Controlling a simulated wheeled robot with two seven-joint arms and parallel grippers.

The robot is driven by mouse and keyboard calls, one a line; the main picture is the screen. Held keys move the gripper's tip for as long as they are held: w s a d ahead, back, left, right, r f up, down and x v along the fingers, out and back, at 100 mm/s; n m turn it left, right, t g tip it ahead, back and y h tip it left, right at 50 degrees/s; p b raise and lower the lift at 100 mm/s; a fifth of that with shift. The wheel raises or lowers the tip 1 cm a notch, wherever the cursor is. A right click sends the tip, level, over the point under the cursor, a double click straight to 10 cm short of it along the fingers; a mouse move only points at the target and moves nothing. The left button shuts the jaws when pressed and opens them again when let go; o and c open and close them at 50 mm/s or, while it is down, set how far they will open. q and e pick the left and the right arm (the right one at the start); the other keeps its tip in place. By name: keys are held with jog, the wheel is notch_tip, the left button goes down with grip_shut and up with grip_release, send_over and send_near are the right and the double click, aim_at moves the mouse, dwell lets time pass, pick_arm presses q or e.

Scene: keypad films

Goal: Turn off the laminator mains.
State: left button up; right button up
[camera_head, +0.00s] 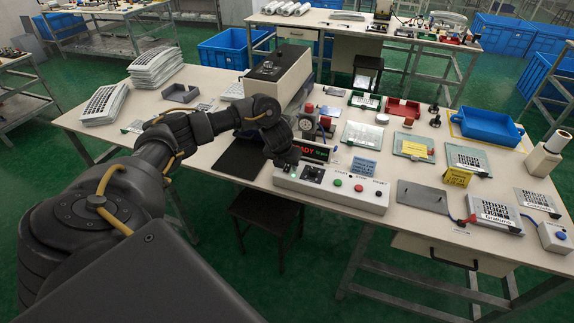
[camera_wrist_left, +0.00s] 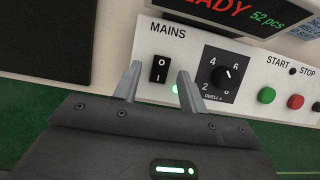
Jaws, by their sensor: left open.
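The mains switch (camera_wrist_left: 159,69) is a small black rocker under the word MAINS on the white control panel (camera_wrist_left: 115,58), marked O at its top and I at its bottom. I cannot tell which half is pressed in. A green lamp (camera_wrist_left: 176,88) glows beside it. My left gripper (camera_wrist_left: 160,72) is open, its two fingertips on either side of the rocker in the picture with nothing between them; contact cannot be told. In the head view the left gripper (camera_head: 287,158) is over the left end of the control panel (camera_head: 335,190). The right gripper is not in view.
A dial (camera_wrist_left: 220,75) and START (camera_wrist_left: 266,95) and STOP (camera_wrist_left: 295,101) buttons sit right of the switch. The display (camera_head: 313,150) behind reads READY, 52 pcs. A dark mat (camera_head: 238,160) lies left of the panel. Film plates and trays fill the table further right.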

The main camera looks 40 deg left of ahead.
pick_arm(q)
jog(key=shift+f, duration=0.15)
jog(key=shift+c, duration=0.4)
grip_shut()
jog(key=shift+w+r+g+p, duration=0.25)
jog(key=shift+g+p, duration=0.15)
jog(key=shift+w+a+f+g+h, duration=0.15)
jog(key=shift+g+h, duration=0.25)
jog(key=shift+g, duration=0.5)
jog(key=shift+o, duration=0.4)
grip_release()
